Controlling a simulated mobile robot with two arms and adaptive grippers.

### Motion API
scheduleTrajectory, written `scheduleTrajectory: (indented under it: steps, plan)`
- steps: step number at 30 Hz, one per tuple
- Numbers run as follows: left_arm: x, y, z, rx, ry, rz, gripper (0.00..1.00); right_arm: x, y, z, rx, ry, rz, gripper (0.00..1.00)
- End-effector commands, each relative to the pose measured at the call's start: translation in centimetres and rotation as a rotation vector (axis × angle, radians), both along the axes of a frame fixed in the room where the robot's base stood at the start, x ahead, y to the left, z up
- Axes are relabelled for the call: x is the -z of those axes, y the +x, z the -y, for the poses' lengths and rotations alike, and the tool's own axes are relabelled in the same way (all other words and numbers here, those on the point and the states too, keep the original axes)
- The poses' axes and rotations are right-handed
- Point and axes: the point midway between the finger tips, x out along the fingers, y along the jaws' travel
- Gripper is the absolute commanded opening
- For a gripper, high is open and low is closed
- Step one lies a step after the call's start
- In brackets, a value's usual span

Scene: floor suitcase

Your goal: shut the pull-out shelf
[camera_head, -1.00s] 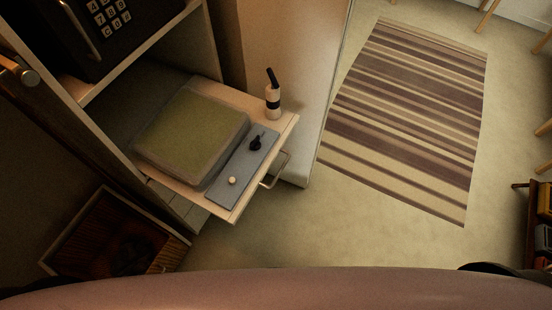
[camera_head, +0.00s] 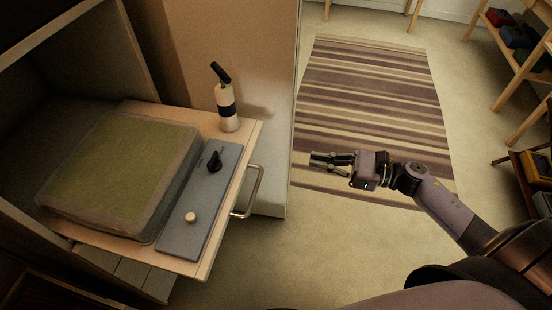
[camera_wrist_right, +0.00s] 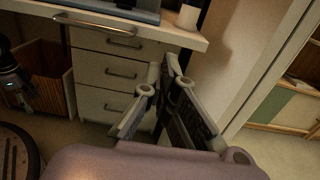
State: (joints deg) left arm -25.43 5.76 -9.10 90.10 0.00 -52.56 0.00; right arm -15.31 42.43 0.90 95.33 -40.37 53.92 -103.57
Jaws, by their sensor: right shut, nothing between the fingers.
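The pull-out shelf (camera_head: 228,225) is a light wood board standing out of the cabinet in the head view. It carries a grey panel with a dark knob and a pale knob, and a metal handle (camera_head: 250,195) is on its front edge. In the right wrist view the shelf (camera_wrist_right: 190,38) and its handle (camera_wrist_right: 95,27) show at the top. My right gripper (camera_head: 318,160) is shut and empty, right of the handle and apart from it. Its fingers also fill the middle of the wrist view (camera_wrist_right: 166,82). A dark part with a small light at that view's left edge seems to be my left gripper; its fingers are unclear.
A covered tray-like item (camera_head: 115,175) and a bottle with a dark top (camera_head: 228,105) stand on the shelf. Drawers (camera_wrist_right: 108,72) and a wooden bin (camera_wrist_right: 45,75) are below. Floor and a striped rug (camera_head: 375,100) lie open to the right.

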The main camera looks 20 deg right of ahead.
Motion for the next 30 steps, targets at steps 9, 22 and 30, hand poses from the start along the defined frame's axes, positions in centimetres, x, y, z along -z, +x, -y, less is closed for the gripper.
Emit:
scheduleTrajectory:
  steps: [9,22,30]
  plan:
    - [1.0,-0.8,-0.1,0.002,0.001,-0.009,0.57,-0.4,3.2,-4.6,0.0,0.004,0.003,0.0]
    - [3.3,-2.5,-0.3,0.005,0.002,-0.022,0.57,-0.2,7.3,-10.6,0.003,0.005,-0.002,0.0]
    - [3.7,-2.8,-0.4,0.006,0.003,-0.025,0.57,-0.1,7.7,-11.3,0.004,0.004,-0.004,0.0]
